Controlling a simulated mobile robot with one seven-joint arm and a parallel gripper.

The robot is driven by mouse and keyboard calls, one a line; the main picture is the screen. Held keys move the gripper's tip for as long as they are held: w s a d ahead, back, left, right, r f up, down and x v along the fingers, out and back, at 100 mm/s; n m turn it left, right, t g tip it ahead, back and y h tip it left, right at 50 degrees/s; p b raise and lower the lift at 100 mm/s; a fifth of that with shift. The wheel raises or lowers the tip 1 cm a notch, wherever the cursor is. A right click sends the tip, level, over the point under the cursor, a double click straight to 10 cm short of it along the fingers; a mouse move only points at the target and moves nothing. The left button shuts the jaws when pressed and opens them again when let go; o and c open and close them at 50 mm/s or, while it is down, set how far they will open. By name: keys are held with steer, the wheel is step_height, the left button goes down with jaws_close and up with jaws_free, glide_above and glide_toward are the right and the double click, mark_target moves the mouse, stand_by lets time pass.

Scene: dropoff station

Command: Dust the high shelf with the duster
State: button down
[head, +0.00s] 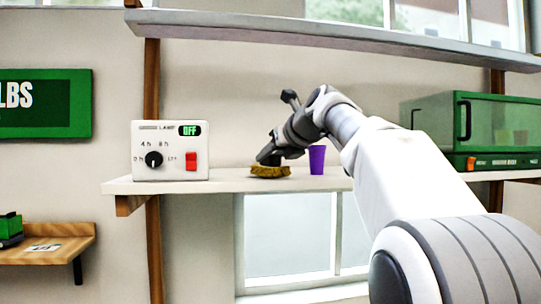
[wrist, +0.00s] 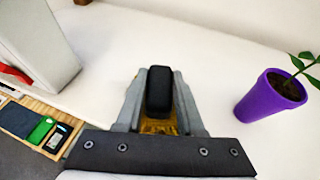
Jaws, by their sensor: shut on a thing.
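My gripper (head: 272,154) is shut on the duster, which has a black handle (wrist: 158,90) and a yellow-brown head (head: 270,171). In the head view the duster head is down at the top of the white shelf (head: 225,185); it appears to touch it. In the wrist view the handle stands between my two fingers, with part of the yellow head (wrist: 158,126) showing below it. A purple pot (head: 316,160) stands on the shelf right of the duster; the wrist view shows it with a green plant. Another shelf (head: 330,35) runs higher above my arm.
A white lamp timer box (head: 170,150) reading OFF stands at the shelf's left end. A green glass-fronted cabinet (head: 480,125) stands at the right. A low wooden shelf (head: 45,245) is at lower left.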

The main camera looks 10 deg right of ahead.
steer(key=shift+f, duration=0.3)
steer(key=shift+s, duration=0.2)
